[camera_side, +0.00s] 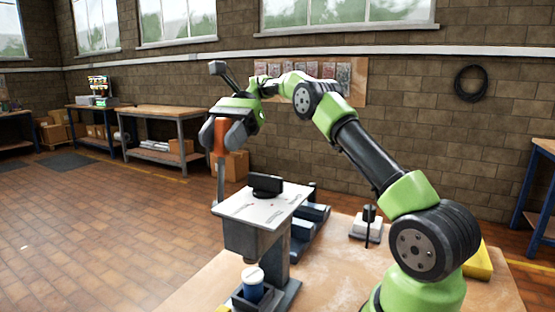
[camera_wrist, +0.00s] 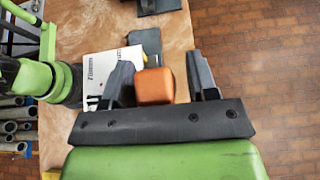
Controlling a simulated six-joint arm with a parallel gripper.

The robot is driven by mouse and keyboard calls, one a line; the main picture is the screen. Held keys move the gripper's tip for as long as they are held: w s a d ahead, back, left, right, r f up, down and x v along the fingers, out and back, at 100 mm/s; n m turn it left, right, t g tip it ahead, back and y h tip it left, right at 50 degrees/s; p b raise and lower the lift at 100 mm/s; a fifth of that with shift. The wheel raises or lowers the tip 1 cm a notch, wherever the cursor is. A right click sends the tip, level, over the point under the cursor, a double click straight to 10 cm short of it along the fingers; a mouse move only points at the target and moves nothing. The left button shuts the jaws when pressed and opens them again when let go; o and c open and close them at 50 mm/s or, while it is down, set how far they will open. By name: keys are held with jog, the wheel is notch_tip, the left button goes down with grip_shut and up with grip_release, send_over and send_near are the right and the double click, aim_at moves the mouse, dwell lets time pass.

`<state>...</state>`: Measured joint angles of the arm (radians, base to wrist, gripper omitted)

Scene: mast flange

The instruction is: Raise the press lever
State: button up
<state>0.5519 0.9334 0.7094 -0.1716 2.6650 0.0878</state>
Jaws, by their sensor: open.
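The press (camera_side: 262,208) stands on the workbench, with a light top plate carrying a black block. Its lever is a grey rod (camera_side: 220,183) standing close to upright at the left of the press, topped by an orange handle (camera_side: 220,138). My gripper (camera_side: 224,134) is at the handle, high above the bench. In the wrist view my gripper (camera_wrist: 160,68) is open, with the orange handle (camera_wrist: 155,87) between its fingers, nearer the left finger. A gap shows to the right finger. A blue cylinder with a white top (camera_side: 253,289) sits under the press head.
A small white device with a black stem (camera_side: 367,229) stands on the workbench (camera_side: 330,275) right of the press. Dark blocks (camera_side: 312,222) lie behind the press. A yellow object (camera_side: 479,262) is at the right, beyond my arm. The space left of the lever is open floor.

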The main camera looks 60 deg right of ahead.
jog(key=shift+a+r+h, duration=0.15)
jog(key=shift+a+h, duration=0.15)
jog(key=shift+a, duration=0.15)
jog(key=a+f+h, duration=0.6)
jog(key=a+h, duration=0.5)
jog(key=a, duration=0.2)
notch_tip(320, 180, up, 10)
jog(key=s+d+r+n+t, duration=0.2)
jog(key=s+n, duration=0.2)
jog(key=s, duration=0.2)
jog(key=s+d+r+n+t, duration=0.1)
jog(key=s+d+n, duration=0.1)
jog(key=s+n, duration=0.3)
jog(key=s+f+n+t+y, duration=0.1)
jog(key=s+f+n+t, duration=0.3)
jog(key=s+f, duration=0.3)
jog(key=shift+s+a+f+n+y, duration=0.15)
jog(key=shift+s+a+n+y, duration=0.25)
jog(key=shift+s, duration=1.55)
jog(key=shift+d, duration=0.1)
